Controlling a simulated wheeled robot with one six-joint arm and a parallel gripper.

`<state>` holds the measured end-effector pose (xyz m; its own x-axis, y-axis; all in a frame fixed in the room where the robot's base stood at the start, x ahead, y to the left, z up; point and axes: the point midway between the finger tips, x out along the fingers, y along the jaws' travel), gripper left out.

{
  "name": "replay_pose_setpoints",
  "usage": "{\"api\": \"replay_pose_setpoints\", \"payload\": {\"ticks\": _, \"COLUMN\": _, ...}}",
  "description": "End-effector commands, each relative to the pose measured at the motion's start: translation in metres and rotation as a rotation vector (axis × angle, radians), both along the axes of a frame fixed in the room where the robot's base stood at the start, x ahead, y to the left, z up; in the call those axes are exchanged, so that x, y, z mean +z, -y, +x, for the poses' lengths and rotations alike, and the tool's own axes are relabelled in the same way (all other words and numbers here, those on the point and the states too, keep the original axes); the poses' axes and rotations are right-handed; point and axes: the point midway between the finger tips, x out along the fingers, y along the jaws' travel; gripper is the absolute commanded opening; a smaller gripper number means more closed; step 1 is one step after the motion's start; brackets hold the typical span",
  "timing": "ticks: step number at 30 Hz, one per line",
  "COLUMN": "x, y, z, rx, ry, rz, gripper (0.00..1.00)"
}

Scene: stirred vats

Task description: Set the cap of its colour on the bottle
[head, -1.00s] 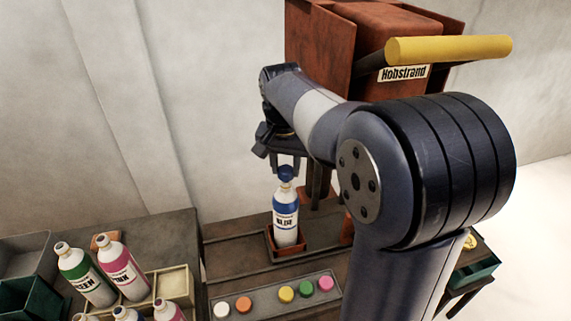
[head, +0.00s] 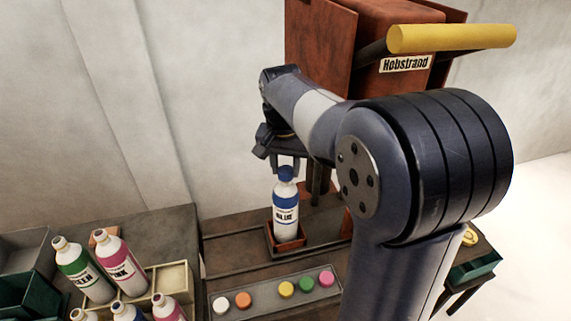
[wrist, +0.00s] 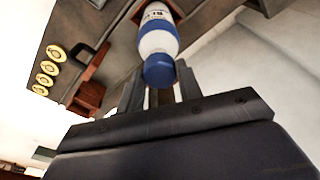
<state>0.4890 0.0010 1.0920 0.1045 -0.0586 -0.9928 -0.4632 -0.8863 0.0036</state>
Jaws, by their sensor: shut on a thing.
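A white bottle with a blue label (head: 285,215) stands upright in a small orange-brown holder (head: 291,245) on the bench. A blue cap (head: 285,173) sits at the top of its neck, and the bottle and cap line up. The wrist view shows the blue cap (wrist: 160,70) on the bottle (wrist: 157,38) as well. My gripper (head: 286,166) is directly above the bottle with its fingers at the blue cap, shut on it. Whether the cap is fully seated is hard to tell.
A grey strip (head: 262,296) in front holds white, orange, yellow, green and pink caps. A tan crate (head: 172,280) at left holds several bottles, including green (head: 82,268) and pink (head: 122,262) ones. A rust-red machine with a yellow handle (head: 452,38) stands behind.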

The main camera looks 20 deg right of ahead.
Motion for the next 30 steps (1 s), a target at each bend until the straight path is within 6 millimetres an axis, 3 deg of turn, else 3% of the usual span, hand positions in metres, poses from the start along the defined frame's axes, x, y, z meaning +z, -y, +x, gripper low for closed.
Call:
{"api": "replay_pose_setpoints", "payload": {"ticks": 10, "x": 0.0004, "y": 0.0000, "z": 0.0002, "rx": 0.000, "ry": 0.001, "rz": 0.000, "gripper": 0.13}}
{"api": "replay_pose_setpoints", "payload": {"ticks": 11, "x": 0.0004, "y": 0.0000, "z": 0.0002, "rx": 0.000, "ry": 0.001, "rz": 0.000, "gripper": 0.35}}
{"api": "replay_pose_setpoints", "payload": {"ticks": 19, "x": 0.0005, "y": 0.0000, "z": 0.0002, "rx": 0.000, "ry": 0.001, "rz": 0.000, "gripper": 0.58}}
{"api": "replay_pose_setpoints", "payload": {"ticks": 30, "x": 0.0095, "y": -0.0006, "z": 0.0002, "rx": 0.000, "ry": 0.004, "rz": 0.000, "gripper": 0.59}}
